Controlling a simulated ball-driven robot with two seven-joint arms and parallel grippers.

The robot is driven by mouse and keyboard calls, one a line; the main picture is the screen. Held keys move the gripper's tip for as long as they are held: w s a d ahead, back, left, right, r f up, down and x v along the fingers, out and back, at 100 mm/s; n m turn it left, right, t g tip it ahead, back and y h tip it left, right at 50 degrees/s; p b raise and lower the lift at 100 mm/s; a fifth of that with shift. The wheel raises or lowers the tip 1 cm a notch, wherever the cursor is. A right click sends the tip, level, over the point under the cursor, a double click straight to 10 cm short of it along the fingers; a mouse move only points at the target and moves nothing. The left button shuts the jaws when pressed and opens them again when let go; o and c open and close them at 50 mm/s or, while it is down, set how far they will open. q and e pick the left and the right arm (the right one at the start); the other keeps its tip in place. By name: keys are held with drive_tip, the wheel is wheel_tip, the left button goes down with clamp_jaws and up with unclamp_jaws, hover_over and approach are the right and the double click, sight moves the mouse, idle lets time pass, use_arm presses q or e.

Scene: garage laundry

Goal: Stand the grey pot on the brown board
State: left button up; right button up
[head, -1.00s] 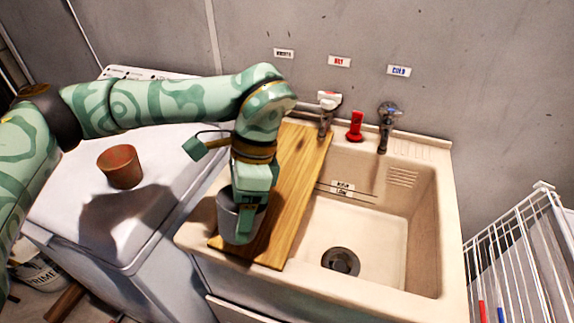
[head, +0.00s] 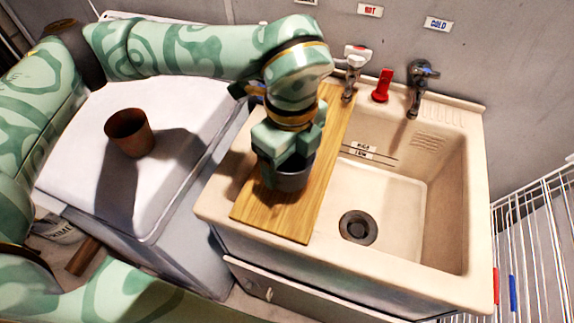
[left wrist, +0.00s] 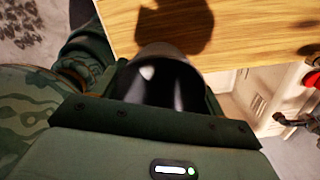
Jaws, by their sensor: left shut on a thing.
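The grey pot (head: 290,181) is upright in the head view, over the near part of the brown wooden board (head: 282,223). My left gripper (head: 286,158) comes down from above and is shut on the pot's rim. In the left wrist view the pot (left wrist: 163,82) shows a dark, shiny inside and overlaps the board's edge (left wrist: 245,32); a dark shadow falls on the board. I cannot tell whether the pot's base touches the board. My right gripper is not in view.
The board lies along the left side of a beige sink (head: 385,205). A brown pot (head: 130,133) stands on the white appliance (head: 75,165) at left. Taps (head: 417,90) and a red object (head: 382,86) line the sink's back. A white wire rack (head: 540,235) stands at right.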

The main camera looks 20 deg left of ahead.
sight(286, 165)
use_arm(q)
drive_tip(key=shift+w+a+f, duration=0.25)
drive_tip(key=shift+w+f, duration=0.2)
drive_tip(key=shift+f, duration=0.25)
drive_tip(key=shift+w+a+f, duration=0.25)
drive_tip(key=shift+w+f, duration=0.1)
drive_tip(key=shift+f, duration=0.1)
drive_tip(key=f, duration=0.2)
drive_tip(key=f+b, duration=0.1)
drive_tip(key=shift+w+a+f, duration=0.15)
drive_tip(key=shift+w+f, duration=0.05)
drive_tip(key=shift+f, duration=0.2)
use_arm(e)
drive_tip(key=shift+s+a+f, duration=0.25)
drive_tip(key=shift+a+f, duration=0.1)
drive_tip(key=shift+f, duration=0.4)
use_arm(q)
drive_tip(key=shift+r, duration=0.1)
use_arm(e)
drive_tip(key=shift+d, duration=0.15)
use_arm(q)
drive_tip(key=o, duration=1)
drive_tip(key=shift+c, duration=0.2)
